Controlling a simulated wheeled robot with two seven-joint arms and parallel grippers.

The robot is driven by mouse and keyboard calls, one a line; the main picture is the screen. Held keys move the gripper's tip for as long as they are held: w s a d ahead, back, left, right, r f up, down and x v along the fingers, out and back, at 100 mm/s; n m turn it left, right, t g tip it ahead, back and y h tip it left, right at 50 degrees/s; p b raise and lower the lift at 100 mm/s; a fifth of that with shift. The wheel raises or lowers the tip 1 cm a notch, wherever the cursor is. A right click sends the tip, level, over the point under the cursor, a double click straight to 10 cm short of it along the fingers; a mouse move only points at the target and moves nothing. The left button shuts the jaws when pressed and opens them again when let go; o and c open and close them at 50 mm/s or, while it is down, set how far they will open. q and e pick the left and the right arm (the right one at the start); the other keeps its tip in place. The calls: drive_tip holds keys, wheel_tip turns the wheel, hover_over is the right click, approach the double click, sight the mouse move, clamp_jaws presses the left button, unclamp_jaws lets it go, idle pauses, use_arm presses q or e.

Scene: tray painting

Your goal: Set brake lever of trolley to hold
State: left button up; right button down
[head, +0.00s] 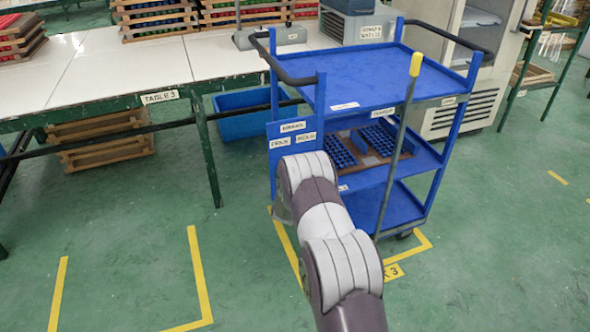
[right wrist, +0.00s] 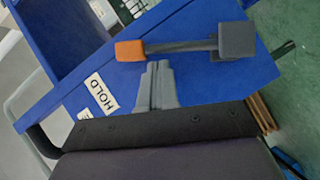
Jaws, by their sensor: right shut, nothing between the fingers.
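The blue trolley (head: 360,75) stands beside the table, with a blue brake plate (head: 283,160) on its near left corner carrying BRAKE, FREE and HOLD labels. The brake lever (right wrist: 180,46) shows in the right wrist view, with an orange tip (right wrist: 130,50) and a dark grey pivot block (right wrist: 236,41). The tip is nearer the HOLD label (right wrist: 100,94) than the mostly hidden label below it. My right gripper (right wrist: 157,68) is shut and empty, just below the lever in that view; contact cannot be told. In the head view my arm hides the lever and gripper.
A long white-topped table (head: 110,65) runs along the left, with a blue bin (head: 245,113) below. An upright bar with a yellow grip (head: 416,64) stands at the trolley's near side. The green floor at left and right is free.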

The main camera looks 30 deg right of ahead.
use_arm(q)
drive_tip(key=shift+r, duration=0.3)
use_arm(e)
drive_tip(key=shift+s+d+f, duration=0.1)
drive_tip(key=shift+s+d, duration=0.05)
drive_tip(key=shift+d, duration=0.4)
